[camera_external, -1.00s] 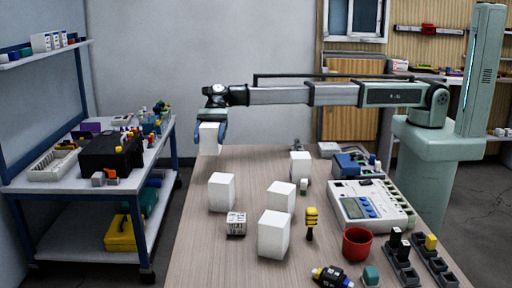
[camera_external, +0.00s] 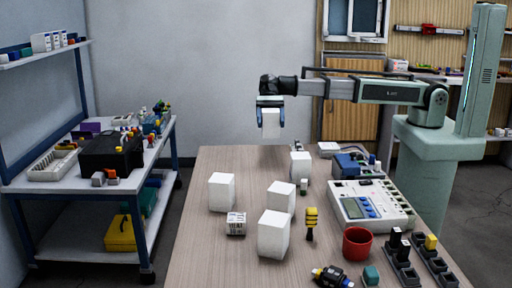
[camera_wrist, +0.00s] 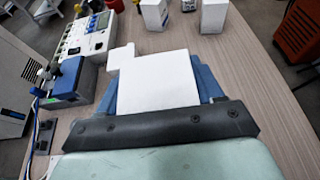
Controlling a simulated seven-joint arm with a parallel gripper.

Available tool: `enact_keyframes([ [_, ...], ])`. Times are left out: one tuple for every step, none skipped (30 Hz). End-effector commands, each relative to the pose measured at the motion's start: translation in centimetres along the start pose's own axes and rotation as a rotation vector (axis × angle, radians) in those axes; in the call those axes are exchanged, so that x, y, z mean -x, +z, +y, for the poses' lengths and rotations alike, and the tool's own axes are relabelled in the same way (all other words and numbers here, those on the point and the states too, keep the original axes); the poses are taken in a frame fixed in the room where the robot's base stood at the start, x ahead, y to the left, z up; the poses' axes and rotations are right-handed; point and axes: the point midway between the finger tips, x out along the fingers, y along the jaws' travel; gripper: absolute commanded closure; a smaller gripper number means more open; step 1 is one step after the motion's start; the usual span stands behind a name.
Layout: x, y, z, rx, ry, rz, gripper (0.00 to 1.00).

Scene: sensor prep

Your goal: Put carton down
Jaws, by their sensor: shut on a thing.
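A white carton (camera_external: 270,124) is held in my gripper (camera_external: 270,112) above the far end of the table (camera_external: 215,170). The blue fingers are closed on its two sides. In the wrist view the carton (camera_wrist: 158,82) fills the middle, between the blue fingers of my gripper (camera_wrist: 160,95). In the external view the carton hangs upright, and its base seems clear of the tabletop. Other white cartons stand on the table: one at left (camera_external: 221,192), one in the middle (camera_external: 281,196), one in front (camera_external: 273,234) and one at the far side (camera_external: 300,165).
A control box (camera_external: 372,206), a blue device (camera_external: 352,165), a red cup (camera_external: 357,243) and a yellow-black tool (camera_external: 311,222) stand on the right half. A small printed box (camera_external: 236,223) is near the left cartons. The far left tabletop is clear.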

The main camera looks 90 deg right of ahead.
Motion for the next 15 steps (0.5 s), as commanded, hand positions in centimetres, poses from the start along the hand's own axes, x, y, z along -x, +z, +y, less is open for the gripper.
enact_keyframes([
  [0.0,0.0,0.1,0.005,0.012,0.0,0.66],
  [0.0,0.0,0.2,0.009,0.018,0.001,0.66],
  [0.0,0.0,0.3,0.012,0.023,0.001,0.66],
  [0.0,0.0,0.3,0.016,0.025,0.001,0.66],
  [0.0,0.0,0.3,0.018,0.026,0.001,0.66],
  [0.0,-0.1,0.3,0.018,0.025,0.001,0.66],
  [-0.1,-0.1,0.3,0.018,0.025,0.001,0.66],
  [-0.1,-0.3,0.3,0.018,0.025,0.002,0.66],
  [-0.2,-0.5,0.3,0.017,0.025,0.002,0.66],
  [-0.3,-0.7,0.3,0.017,0.025,0.002,0.66],
  [-0.4,-1.0,0.3,0.016,0.025,0.002,0.66],
  [-0.6,-1.4,0.3,0.015,0.025,0.002,0.66],
  [-0.7,-1.7,0.3,0.015,0.025,0.002,0.66],
  [-0.9,-2.1,0.3,0.016,0.025,0.002,0.66],
  [-1.1,-2.6,0.3,0.016,0.024,0.002,0.66],
])
